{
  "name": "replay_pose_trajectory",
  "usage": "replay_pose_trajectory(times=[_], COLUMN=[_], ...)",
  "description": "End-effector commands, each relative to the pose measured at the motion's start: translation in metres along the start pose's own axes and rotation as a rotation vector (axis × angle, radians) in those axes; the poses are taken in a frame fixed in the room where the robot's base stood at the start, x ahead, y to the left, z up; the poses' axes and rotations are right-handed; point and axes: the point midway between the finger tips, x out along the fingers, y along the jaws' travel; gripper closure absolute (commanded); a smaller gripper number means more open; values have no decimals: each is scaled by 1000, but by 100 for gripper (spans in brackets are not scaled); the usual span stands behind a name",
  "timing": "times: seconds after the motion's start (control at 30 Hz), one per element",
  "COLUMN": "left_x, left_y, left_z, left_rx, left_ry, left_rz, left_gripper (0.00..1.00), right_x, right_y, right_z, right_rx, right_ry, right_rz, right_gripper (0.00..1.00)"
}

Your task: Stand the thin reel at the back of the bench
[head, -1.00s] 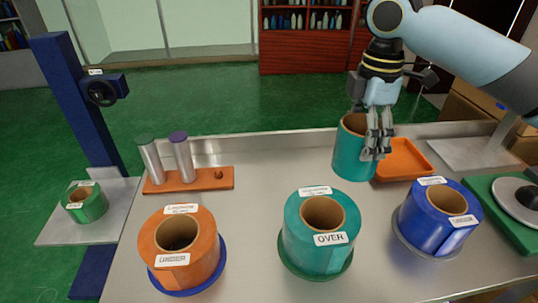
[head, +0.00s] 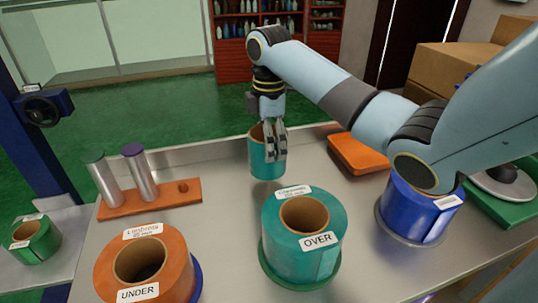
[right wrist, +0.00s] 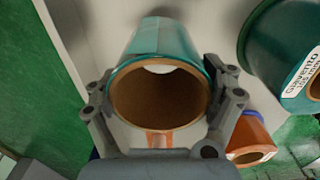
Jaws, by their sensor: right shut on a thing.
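The thin reel (head: 262,157), a narrow teal roll with a brown cardboard core, is upright at the back of the bench (head: 220,205). My right gripper (head: 275,150) is shut on it from above. In the right wrist view the fingers lie on both sides of the reel's top (right wrist: 160,42), and its open core faces the camera. I cannot tell whether the reel's bottom touches the bench. My left gripper is not in view.
In front stand wide reels: orange UNDER (head: 160,257), teal OVER (head: 318,252), blue (head: 412,212). An orange peg board (head: 180,193) lies left, an orange tray (head: 358,152) right. A green reel (head: 38,240) sits far left. Bench around the thin reel is clear.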

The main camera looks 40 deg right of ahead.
Motion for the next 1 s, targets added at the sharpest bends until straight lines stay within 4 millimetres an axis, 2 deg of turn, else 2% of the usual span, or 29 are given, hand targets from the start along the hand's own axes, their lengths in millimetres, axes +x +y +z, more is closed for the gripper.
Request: replay_pose_trajectory(times=[0.23,0.57,0.6,0.7,1.0], left_x=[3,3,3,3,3], left_y=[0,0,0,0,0], left_z=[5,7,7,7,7], left_rx=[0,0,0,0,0], left_ry=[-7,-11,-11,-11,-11], left_rz=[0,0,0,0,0], left_gripper=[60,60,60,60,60], right_x=[35,39,40,39,39], right_y=[-2,-1,-1,-1,-1], right_z=[1,1,1,1,1], right_rx=[1,1,0,0,1], right_ry=[-1,-1,-1,-1,0], right_rz=[-3,-1,-1,-1,-1], right_gripper=[55,55,14,1,0])
